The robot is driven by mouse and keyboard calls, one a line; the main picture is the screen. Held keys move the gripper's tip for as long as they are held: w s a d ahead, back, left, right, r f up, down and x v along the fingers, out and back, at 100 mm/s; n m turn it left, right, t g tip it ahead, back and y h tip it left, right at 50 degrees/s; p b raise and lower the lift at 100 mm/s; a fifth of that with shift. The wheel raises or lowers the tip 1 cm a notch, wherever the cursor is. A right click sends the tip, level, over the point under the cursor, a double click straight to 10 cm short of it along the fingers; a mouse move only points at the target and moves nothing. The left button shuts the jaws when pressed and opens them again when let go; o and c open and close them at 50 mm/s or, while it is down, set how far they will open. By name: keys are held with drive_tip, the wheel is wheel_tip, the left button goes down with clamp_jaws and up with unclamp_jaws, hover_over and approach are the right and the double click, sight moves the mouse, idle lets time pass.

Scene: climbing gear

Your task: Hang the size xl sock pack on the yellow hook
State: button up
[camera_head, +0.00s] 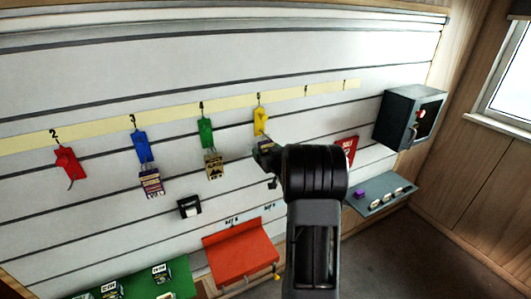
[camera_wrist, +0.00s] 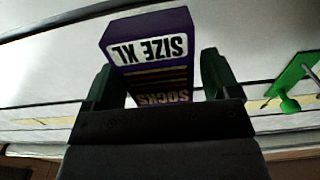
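The size XL sock pack (camera_wrist: 153,70) is dark purple with a white label and shows upside down in the wrist view. In the head view my gripper (camera_head: 268,158) is at the wall, just below the yellow hook (camera_head: 261,121). Only a small part of the pack shows there, and my arm hides the rest. I cannot tell whether the pack touches the hook. The yellow hook is not visible in the wrist view.
The green hook (camera_head: 206,132) with a pack hanging on it is just left; it also shows in the wrist view (camera_wrist: 292,82). Blue (camera_head: 141,147) and red (camera_head: 67,160) hooks are further left. A red tray (camera_head: 240,253), grey shelf (camera_head: 380,191) and dark box (camera_head: 398,118) stick out from the wall.

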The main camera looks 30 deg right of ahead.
drive_tip(key=shift+o, duration=0.5)
drive_tip(key=shift+s, duration=0.1)
drive_tip(key=shift+s, duration=0.25)
drive_tip(key=s+a+b, duration=0.2)
drive_tip(key=s+b, duration=0.1)
drive_tip(key=s, duration=1)
drive_tip(key=s+d+f+m+g+h, duration=0.3)
drive_tip(key=s+d+f+g+h, duration=0.15)
drive_tip(key=f+g, duration=0.3)
drive_tip(key=s+a+f+g+y, duration=0.1)
drive_tip(key=s+a+f+g, duration=0.1)
drive_tip(key=s+a+g, duration=0.15)
drive_tip(key=s+a+r+n+g+y, duration=0.1)
drive_tip(key=s+a+r+y, duration=0.1)
drive_tip(key=a, duration=0.6)
drive_tip(key=s+a+r+n+y, duration=0.2)
drive_tip(key=a, duration=0.7)
drive_tip(key=s+a+r+n+g+y, duration=0.1)
drive_tip(key=a+r+y, duration=0.1)
drive_tip(key=a, duration=0.7)
drive_tip(key=shift+s+a+r+n+g, duration=0.25)
drive_tip(key=shift+s+r+n+g, duration=0.05)
drive_tip(key=shift+s+r, duration=0.1)
